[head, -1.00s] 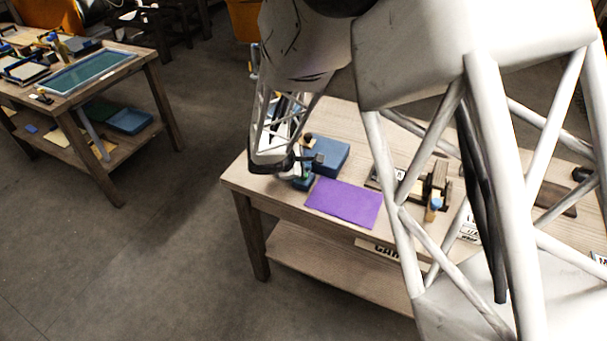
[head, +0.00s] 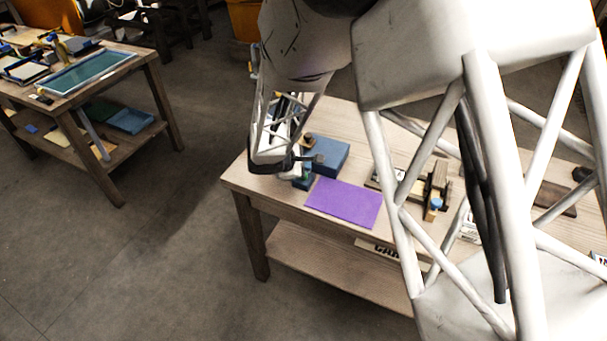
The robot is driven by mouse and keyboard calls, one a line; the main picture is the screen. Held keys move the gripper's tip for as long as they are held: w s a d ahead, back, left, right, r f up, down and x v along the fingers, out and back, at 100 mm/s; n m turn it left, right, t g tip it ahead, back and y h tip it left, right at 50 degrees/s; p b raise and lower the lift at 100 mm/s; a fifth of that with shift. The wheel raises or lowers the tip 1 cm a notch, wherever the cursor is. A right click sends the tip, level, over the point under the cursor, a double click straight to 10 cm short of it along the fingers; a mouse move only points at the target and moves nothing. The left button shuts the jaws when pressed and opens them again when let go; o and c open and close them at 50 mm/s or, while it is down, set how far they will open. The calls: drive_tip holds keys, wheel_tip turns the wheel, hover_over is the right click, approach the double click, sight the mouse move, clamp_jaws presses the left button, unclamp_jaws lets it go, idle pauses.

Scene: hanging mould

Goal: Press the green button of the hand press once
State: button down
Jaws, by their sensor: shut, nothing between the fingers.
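My gripper (head: 306,160) is at the near left corner of the right-hand table, at the end of my white lattice forearm. It is small in the view, and its fingers are shut with nothing between them. It is beside a blue-grey block (head: 332,154) and above or against a small teal piece (head: 303,182); I cannot tell if it touches either. No green button can be made out. I cannot tell for sure which object is the hand press. A wooden device with a blue part (head: 436,203) stands further right, partly behind my arm.
A purple sheet (head: 344,203) lies flat on the wooden table (head: 262,204) near its front edge. My arm's struts cover much of the table's right side. Another table with a green-topped frame (head: 88,72) stands at the far left, with open floor between.

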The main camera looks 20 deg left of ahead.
drive_tip(key=shift+f, duration=0.9)
idle(1.4)
drive_tip(key=shift+r, duration=0.9)
drive_tip(key=shift+r, duration=0.1)
drive_tip(key=shift+r, duration=2.4)
